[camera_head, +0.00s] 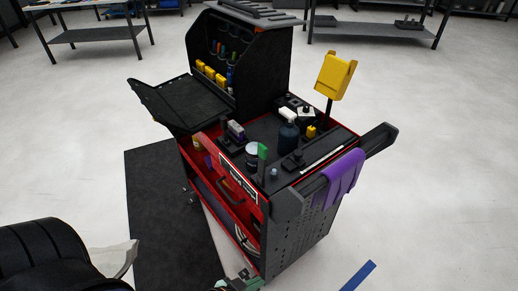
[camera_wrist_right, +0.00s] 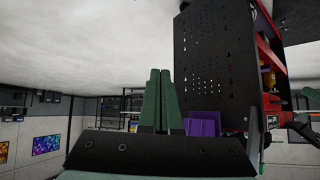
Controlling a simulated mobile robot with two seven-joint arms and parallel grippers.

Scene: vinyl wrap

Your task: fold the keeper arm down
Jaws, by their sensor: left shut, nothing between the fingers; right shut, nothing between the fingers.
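No part of the tool cart (camera_head: 300,235) can be told for certain as the keeper arm. A black bar (camera_head: 375,142) sticks out at the cart's right end, beside a hanging purple cloth (camera_head: 340,178). A yellow piece (camera_head: 335,75) stands up on a thin post at the back right corner. My left gripper (camera_head: 238,282) shows only partly at the bottom edge, in front of the cart, shut and empty. My right gripper (camera_wrist_right: 158,100) is shut and empty in the right wrist view. The cart's perforated side panel (camera_wrist_right: 215,70) and the purple cloth (camera_wrist_right: 203,124) lie beyond it.
A red drawer (camera_head: 225,185) with a black handle stands open at the cart's front. A blue strip (camera_head: 358,275) lies at the lower right.

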